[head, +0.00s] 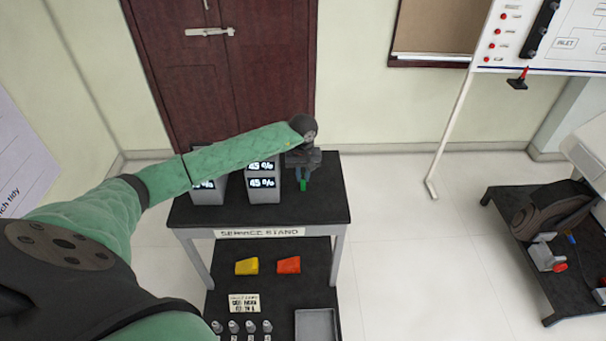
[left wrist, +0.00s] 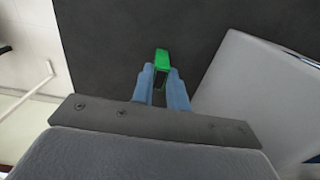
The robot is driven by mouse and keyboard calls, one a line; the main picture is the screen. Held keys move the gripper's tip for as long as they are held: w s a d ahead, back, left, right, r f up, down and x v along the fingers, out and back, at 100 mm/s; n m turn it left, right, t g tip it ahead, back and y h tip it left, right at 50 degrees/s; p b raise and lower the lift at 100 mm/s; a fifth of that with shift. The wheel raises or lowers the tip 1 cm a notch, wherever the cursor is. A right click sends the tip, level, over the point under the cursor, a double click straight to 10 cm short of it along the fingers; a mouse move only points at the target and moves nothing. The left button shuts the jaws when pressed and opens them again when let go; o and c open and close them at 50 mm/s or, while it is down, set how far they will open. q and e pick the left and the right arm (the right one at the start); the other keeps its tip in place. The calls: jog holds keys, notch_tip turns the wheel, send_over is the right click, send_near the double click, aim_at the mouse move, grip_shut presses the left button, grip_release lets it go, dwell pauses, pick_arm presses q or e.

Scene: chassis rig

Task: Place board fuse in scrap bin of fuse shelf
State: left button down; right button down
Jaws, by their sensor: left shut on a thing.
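My left gripper (head: 301,178) is over the right part of the service stand's black top (head: 323,205). It is shut on a small green piece (head: 303,186), which I take to be the board fuse. In the left wrist view the green piece (left wrist: 161,62) sits between the two blue-grey fingertips (left wrist: 161,80), above the dark surface. Below the top is a lower shelf with a grey open tray (head: 316,322) at its front right. I cannot read whether this tray is the scrap bin. My right gripper is not in view.
Grey boxes with "45 %" displays (head: 263,183) stand on the top, left of the gripper. The lower shelf holds a yellow block (head: 247,266), an orange block (head: 288,264), a label card (head: 244,302) and several numbered grey knobs (head: 250,327). A dark cart (head: 540,285) stands at right.

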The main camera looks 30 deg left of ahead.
pick_arm(q)
jog(key=shift+f, duration=0.15)
jog(key=c, duration=1.4)
grip_release()
jog(key=shift+r, duration=0.2)
